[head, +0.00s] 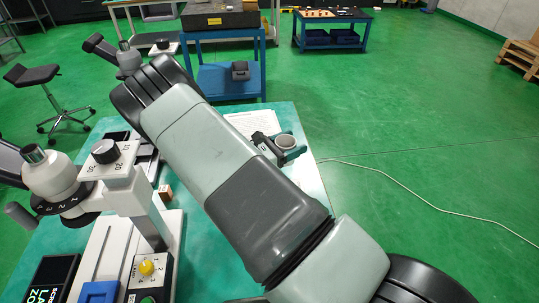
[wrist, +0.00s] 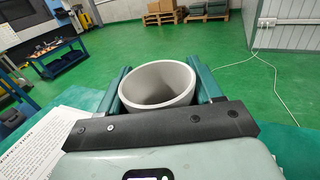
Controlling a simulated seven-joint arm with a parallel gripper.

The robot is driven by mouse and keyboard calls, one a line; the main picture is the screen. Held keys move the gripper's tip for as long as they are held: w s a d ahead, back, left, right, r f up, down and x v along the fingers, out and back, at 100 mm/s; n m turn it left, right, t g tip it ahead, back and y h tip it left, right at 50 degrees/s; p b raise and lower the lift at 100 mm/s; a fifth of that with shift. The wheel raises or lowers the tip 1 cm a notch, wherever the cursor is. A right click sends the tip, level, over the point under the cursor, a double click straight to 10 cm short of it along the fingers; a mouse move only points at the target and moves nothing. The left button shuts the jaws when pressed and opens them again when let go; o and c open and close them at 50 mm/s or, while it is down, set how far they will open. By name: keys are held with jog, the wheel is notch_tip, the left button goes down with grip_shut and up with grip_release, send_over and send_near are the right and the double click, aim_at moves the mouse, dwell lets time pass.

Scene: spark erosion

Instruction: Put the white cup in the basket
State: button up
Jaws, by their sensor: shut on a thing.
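The white cup (wrist: 158,84) shows in the wrist view between the two fingers of my gripper (wrist: 158,88), its round open mouth facing up and toward the camera. My gripper is shut on the cup, one finger on each side. In the head view the cup (head: 286,142) shows beyond my arm, near the right edge of the green table, with my gripper (head: 284,150) around it. Whether the cup touches the table is hard to tell. I cannot make out a basket in either view; my arm hides much of the table.
A microscope (head: 110,175) stands on the left of the green table (head: 305,175). A printed sheet (wrist: 48,135) lies left of my gripper. A small wooden block (head: 165,191) lies near the microscope. A blue cart (head: 217,82) stands beyond the table. A cable crosses the green floor at right.

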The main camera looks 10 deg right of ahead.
jog(key=w+a+r+n+t+y, duration=0.4)
jog(key=w+a+t, duration=0.1)
jog(key=w+a, duration=0.15)
jog(key=w+a+r+n+t+y, duration=0.3)
jog(key=w+a+n+t+y, duration=0.15)
jog(key=a, duration=0.35)
notch_tip(320, 180, down, 9)
jog(key=a+y, duration=0.1)
jog(key=shift+w+a+f, duration=0.2)
jog(key=shift+w, duration=0.15)
jog(key=shift+f, duration=0.3)
jog(key=shift+f, duration=0.3)
jog(key=o, duration=1)
jog(key=shift+o, duration=0.2)
